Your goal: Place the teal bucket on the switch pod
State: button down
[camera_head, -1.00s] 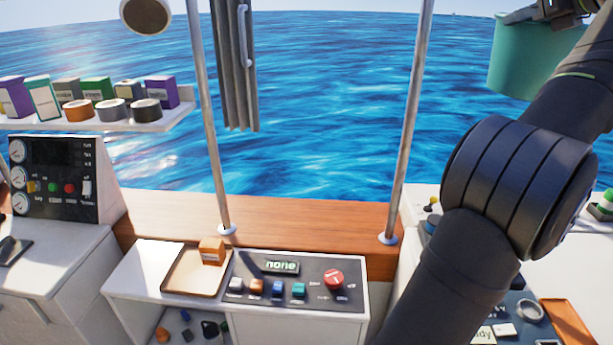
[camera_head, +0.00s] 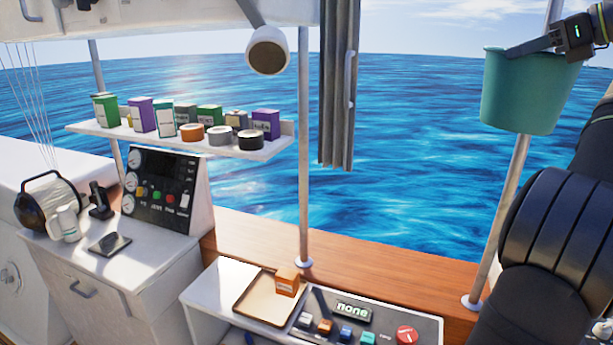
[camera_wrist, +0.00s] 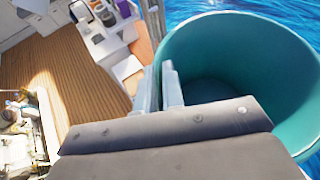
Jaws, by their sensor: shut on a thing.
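The teal bucket (camera_head: 525,95) hangs upright in the air at the upper right of the head view, in front of a railing post. My gripper (camera_head: 512,50) is shut on its rim. In the wrist view my fingers (camera_wrist: 168,88) pinch the wall of the bucket (camera_wrist: 190,60), and its inside looks empty. A low white console at the bottom centre carries a dark switch panel (camera_head: 382,328) with coloured buttons, a red knob and a "none" display; it looks like the switch pod. The bucket is well above and to the right of it. The panel's lower part is cut off.
A tan tray (camera_head: 258,312) with an orange box (camera_head: 287,281) lies beside the switch panel. A gauge panel (camera_head: 158,190) stands on the left counter. A shelf (camera_head: 190,145) holds boxes and tape rolls. Metal posts (camera_head: 303,150) and a hanging lamp (camera_head: 267,50) stand around.

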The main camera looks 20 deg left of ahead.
jog(key=w+a+f+n+g+y, duration=0.1)
jog(key=w+a+f+n+g, duration=0.15)
jog(key=a+f, duration=0.8)
jog(key=w+a+f+n+g+y, duration=0.1)
jog(key=w+a+f+n+g, duration=0.15)
jog(key=a+f, duration=0.8)
jog(key=s+a+f+n+g, duration=0.1)
jog(key=s+a+f, duration=0.2)
jog(key=a+f, duration=1.1)
jog(key=s+a+f+n+g, duration=0.1)
jog(key=s+a+f, duration=0.3)
jog(key=a+f, duration=1.1)
jog(key=s+a+f+n+g, duration=0.1)
jog(key=s+a+f, duration=0.3)
jog(key=a+f, duration=1)
jog(key=shift+s+a+f+n+g, duration=0.3)
jog(key=shift+a+g, duration=0.6)
jog(key=shift+a, duration=3.3)
jog(key=shift+w+r, duration=0.1)
